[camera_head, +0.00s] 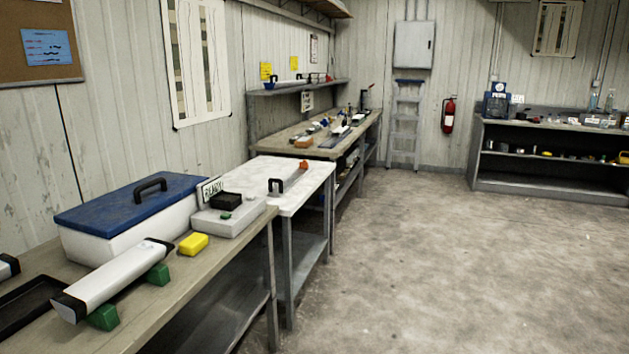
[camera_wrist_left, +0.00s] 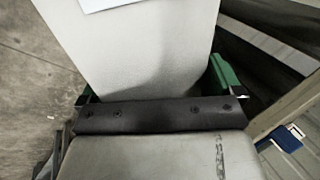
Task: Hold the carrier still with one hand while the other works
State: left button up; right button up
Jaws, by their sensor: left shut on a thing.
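In the left wrist view, my left gripper (camera_wrist_left: 155,88) is shut on a wide, pale grey, flat-sided piece (camera_wrist_left: 140,45), with a green finger part on each side. Part of a white sheet or label (camera_wrist_left: 108,4) shows on it at the top edge. Its far end is out of frame, so I cannot tell whether it is the carrier. Neither gripper shows in the head view. There, a long white case (camera_head: 118,278) with black ends rests on green blocks (camera_head: 104,317) on the near bench.
The near bench (camera_head: 165,312) also holds a blue-lidded box (camera_head: 130,205), a yellow block (camera_head: 194,244), a grey unit (camera_head: 232,219) and a READY sign (camera_head: 210,190). A cluttered bench (camera_head: 300,128) stands beyond the white-topped table (camera_head: 262,172). The concrete floor (camera_head: 440,260) to the right is clear.

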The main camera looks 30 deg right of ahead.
aim_at(292, 179)
jog(key=i+l+z, duration=0.7)
jog(key=z, duration=0.15)
jog(key=i+l+z, duration=0.1)
jog(key=i, duration=0.35)
jog(key=i+l, duration=0.2)
jog(key=i, duration=0.25)
jog(key=i+l+z, duration=0.15)
jog(key=i, duration=0.3)
jog(key=i+l, duration=0.15)
jog(key=i, duration=0.5)
jog(key=i+l, duration=0.15)
jog(key=i, duration=0.5)
